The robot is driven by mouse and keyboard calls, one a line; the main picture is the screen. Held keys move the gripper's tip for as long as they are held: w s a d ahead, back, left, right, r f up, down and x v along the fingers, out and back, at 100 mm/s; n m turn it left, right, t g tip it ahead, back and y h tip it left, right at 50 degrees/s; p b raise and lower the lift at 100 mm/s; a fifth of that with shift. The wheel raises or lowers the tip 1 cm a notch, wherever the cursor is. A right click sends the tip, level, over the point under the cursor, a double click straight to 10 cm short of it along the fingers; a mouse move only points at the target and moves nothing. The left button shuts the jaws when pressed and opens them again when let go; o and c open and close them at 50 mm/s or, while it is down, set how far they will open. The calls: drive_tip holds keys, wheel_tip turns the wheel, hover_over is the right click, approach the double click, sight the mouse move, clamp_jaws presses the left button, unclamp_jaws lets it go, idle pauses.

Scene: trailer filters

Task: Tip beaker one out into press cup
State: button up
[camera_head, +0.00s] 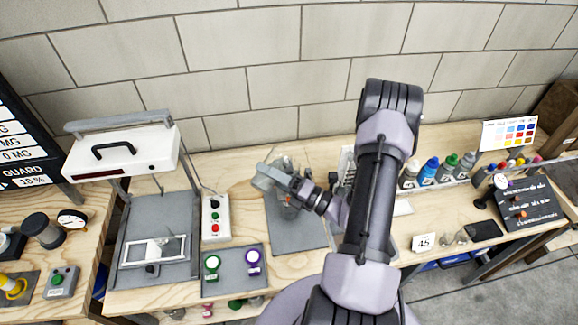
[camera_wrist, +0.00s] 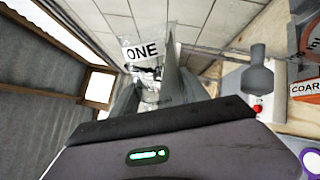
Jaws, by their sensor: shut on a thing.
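My gripper (camera_head: 277,182) is shut on beaker one (camera_head: 264,181), a clear vessel, above the grey mat in the middle of the bench. In the wrist view the beaker (camera_wrist: 145,62) stands between my two fingers (camera_wrist: 157,88), its white label reading ONE. The beaker looks tilted in the head view; its contents are too small to tell. Another clear vessel (camera_head: 289,209) shows just below my gripper, partly hidden by it. I cannot tell whether this vessel is the press cup.
A white press-like frame (camera_head: 122,150) stands at left, beside a control box (camera_head: 216,217) with green and red buttons. A grey pad (camera_head: 235,270) with green and purple round items lies in front. Several bottles (camera_head: 430,170) stand at right behind my arm. The grey mat (camera_head: 310,233) has bare room.

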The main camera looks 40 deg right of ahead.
sight(285, 166)
drive_tip(key=shift+m, duration=0.3)
drive_tip(key=shift+w+d+r+m+t+p, duration=0.15)
drive_tip(key=shift+d+r+m+p, duration=0.15)
drive_tip(key=shift+m+p, duration=0.15)
drive_tip(key=shift+s+d+r+m+t+p, duration=0.15)
drive_tip(key=shift+d+r+m+p, duration=0.15)
drive_tip(key=shift+m, duration=0.25)
idle(0.6)
drive_tip(key=shift+w+d+r+m+h+p, duration=0.15)
drive_tip(key=shift+r+m+h+p, duration=0.4)
drive_tip(key=shift+m+p, duration=0.35)
idle(0.9)
drive_tip(key=shift+d+f+m+b, duration=0.2)
drive_tip(key=shift+f+m+b, duration=0.35)
drive_tip(key=shift+f+m, duration=0.55)
drive_tip(key=shift+w+d+r+m+h+p, duration=0.1)
drive_tip(key=shift+d+r+m+h+p, duration=0.2)
drive_tip(key=shift+m+p, duration=0.35)
drive_tip(key=shift+w+d+r+m+h+p, duration=0.15)
drive_tip(key=shift+r+m+p, duration=0.25)
drive_tip(key=shift+m, duration=0.4)
drive_tip(key=shift+d+r+m+h+p, duration=0.35)
drive_tip(key=shift+m+p, duration=0.2)
drive_tip(key=shift+m, duration=0.2)
idle(1.0)
